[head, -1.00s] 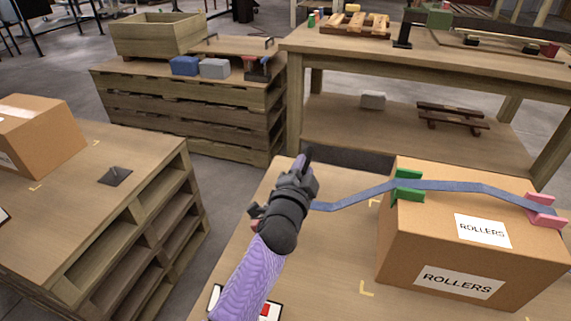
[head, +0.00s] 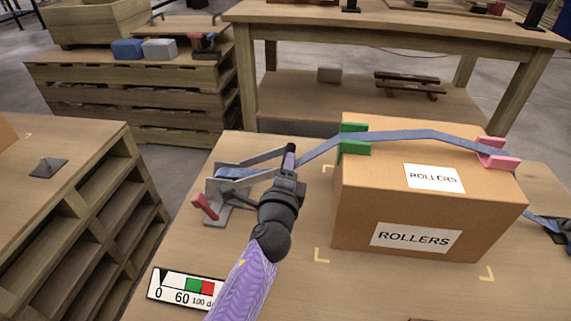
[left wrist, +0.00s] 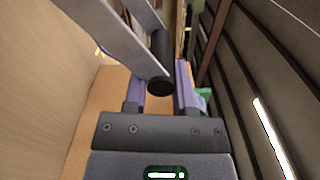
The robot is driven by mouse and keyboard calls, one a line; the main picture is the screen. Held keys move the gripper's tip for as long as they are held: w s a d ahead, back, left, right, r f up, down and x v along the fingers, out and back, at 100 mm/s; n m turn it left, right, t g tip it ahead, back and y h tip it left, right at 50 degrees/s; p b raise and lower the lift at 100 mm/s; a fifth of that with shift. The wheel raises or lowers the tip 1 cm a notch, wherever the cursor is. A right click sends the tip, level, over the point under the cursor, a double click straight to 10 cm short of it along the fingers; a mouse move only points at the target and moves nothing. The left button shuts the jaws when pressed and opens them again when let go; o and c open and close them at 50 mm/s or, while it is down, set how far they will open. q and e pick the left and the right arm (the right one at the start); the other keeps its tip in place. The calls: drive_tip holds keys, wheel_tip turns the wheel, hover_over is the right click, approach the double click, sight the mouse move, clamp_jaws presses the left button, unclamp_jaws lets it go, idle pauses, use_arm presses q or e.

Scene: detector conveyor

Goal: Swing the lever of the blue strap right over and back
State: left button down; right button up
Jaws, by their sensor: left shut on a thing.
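The blue strap (head: 392,136) runs over a cardboard box (head: 372,202) labelled ROLLERS, through a green corner guard (head: 354,141) and a pink one (head: 496,153). Its left end runs down to a metal ratchet (head: 228,188) with a red tab (head: 205,206) on the table. My left gripper (head: 290,158) is at the free end of the ratchet's lever (head: 262,158), left of the box. In the left wrist view my fingers (left wrist: 160,78) are shut on the lever's black crossbar (left wrist: 161,55), between its two grey side arms. My right gripper is out of view.
A gauge plate (head: 186,288) with green and red zones lies at the table's front left. A dark strap fitting (head: 550,228) sits right of the box. A pallet-like bench (head: 60,190) stands left across a gap. A workbench (head: 400,28) stands behind.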

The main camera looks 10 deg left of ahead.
use_arm(q)
drive_tip(key=shift+a+f, duration=0.15)
drive_tip(key=shift+f, duration=0.25)
drive_tip(key=shift+c, duration=2.2)
unclamp_jaws()
drive_tip(key=shift+a, duration=0.15)
drive_tip(key=shift+r, duration=0.1)
drive_tip(key=shift+s, duration=0.2)
drive_tip(key=s+p, duration=0.2)
drive_tip(key=s, duration=0.7)
drive_tip(key=shift+s+d, duration=0.3)
drive_tip(key=shift+d, duration=0.1)
